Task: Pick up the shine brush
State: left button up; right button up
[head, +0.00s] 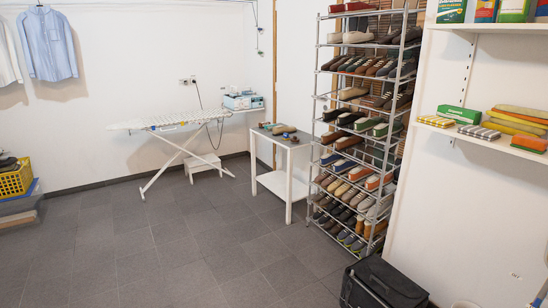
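No shine brush can be made out for certain in the head view. Several small items (283,130) lie on top of a small white side table (300,144) near the middle. They look green, brown and reddish, and are too small to tell whether one is a brush. Neither of my grippers shows in the view.
A tall metal shoe rack (314,100) full of shoes stands right of the side table. An ironing board (130,125) stands behind left. A black bag-like object (388,283) sits front right. Wall shelves (490,139) hold cloths and boxes. The grey tiled floor (170,250) is clear.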

aim_at(267, 128)
jog(key=i, duration=4)
jog(key=i+j+z, duration=0.35)
jog(key=i+j, duration=0.7)
